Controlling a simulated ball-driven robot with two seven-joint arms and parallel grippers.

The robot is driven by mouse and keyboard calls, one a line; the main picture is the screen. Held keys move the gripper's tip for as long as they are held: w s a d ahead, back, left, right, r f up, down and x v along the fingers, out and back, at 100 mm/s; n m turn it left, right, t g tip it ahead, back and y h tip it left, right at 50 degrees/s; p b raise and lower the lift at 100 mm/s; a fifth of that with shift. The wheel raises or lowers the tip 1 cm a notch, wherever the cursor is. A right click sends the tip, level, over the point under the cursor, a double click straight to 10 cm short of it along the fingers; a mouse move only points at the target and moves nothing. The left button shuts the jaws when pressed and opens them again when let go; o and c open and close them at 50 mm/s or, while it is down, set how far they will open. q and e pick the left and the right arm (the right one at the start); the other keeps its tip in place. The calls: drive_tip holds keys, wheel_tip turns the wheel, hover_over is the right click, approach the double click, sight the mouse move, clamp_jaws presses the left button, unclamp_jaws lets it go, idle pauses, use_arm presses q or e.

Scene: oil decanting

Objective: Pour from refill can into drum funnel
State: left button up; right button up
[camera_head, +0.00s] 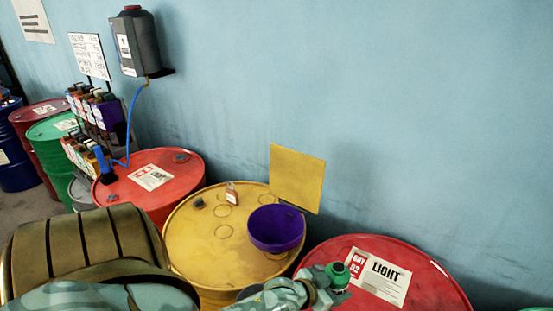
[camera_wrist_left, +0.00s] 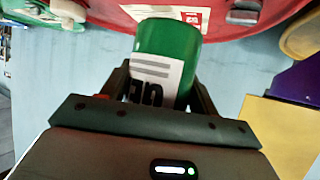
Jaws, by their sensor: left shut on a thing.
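A green refill can (camera_head: 338,271) with a dark cap end shows low in the head view, in front of the red drum marked LIGHT. It also shows in the left wrist view (camera_wrist_left: 166,47), with a white label, between the two fingers. My left gripper (camera_wrist_left: 163,92) is shut on it; its wrist also shows in the head view. The purple funnel (camera_head: 262,236) sits open side up on the yellow drum (camera_head: 190,244), up and to the left of the can. Its edge shows at the right of the left wrist view (camera_wrist_left: 298,84). My right gripper is not in view.
The red LIGHT drum (camera_head: 425,292) stands right of the yellow drum, and another red drum (camera_head: 128,190) stands left. A yellow square panel (camera_head: 297,176) stands behind the funnel by the blue wall.

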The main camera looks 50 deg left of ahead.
use_arm(q)
drive_tip(key=w+a+r+n+y+p, duration=0.1)
drive_tip(key=a+r+p, duration=0.2)
drive_tip(key=a, duration=0.6)
drive_tip(key=w+a+r+n+y+p, duration=0.1)
drive_tip(key=w+a+r+p, duration=0.1)
drive_tip(key=a, duration=0.7)
drive_tip(key=shift+r+n+y+p, duration=0.3)
drive_tip(key=shift+r+n+p, duration=0.1)
drive_tip(key=shift+r+p, duration=0.3)
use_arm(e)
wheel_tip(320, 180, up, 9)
use_arm(q)
drive_tip(key=shift+d, duration=0.2)
